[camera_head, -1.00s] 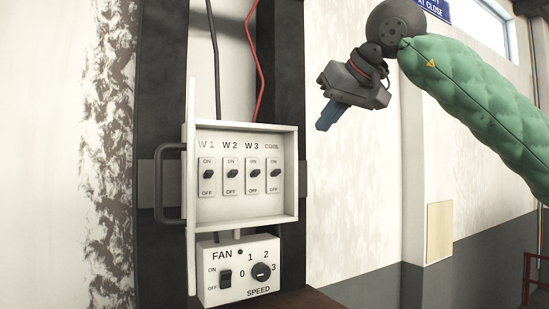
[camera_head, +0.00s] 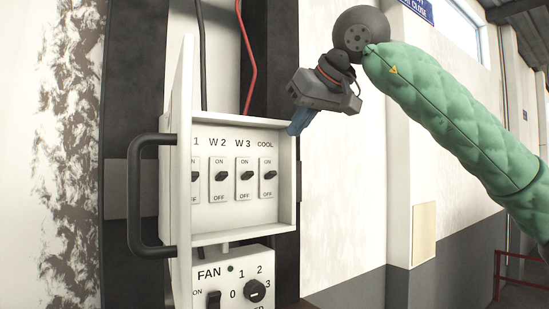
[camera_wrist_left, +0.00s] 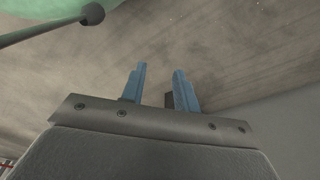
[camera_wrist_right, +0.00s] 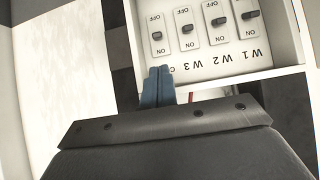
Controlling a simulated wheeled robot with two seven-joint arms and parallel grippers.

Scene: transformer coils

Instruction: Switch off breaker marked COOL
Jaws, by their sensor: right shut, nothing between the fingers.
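The breaker marked COOL (camera_head: 270,175) is the rightmost of a row in an open white box (camera_head: 286,222). Its black lever sits near the middle of its plate, and I cannot tell clearly which way it is thrown. My right gripper (camera_head: 299,128) has its blue fingers together and empty, near the box's upper right edge, above and right of COOL. In the right wrist view the box appears upside down, with the COOL breaker (camera_wrist_right: 157,36) beyond the closed fingers (camera_wrist_right: 158,86). My left gripper (camera_wrist_left: 155,90) shows only in its own wrist view, fingers apart and empty.
Breakers W2 (camera_head: 219,176) and W3 (camera_head: 245,176) stand left of COOL. The open door with its dark handle (camera_head: 137,200) partly hides W1. A FAN box (camera_head: 262,262) with a knob sits below. Wall space right of the box (camera_head: 345,200) is clear.

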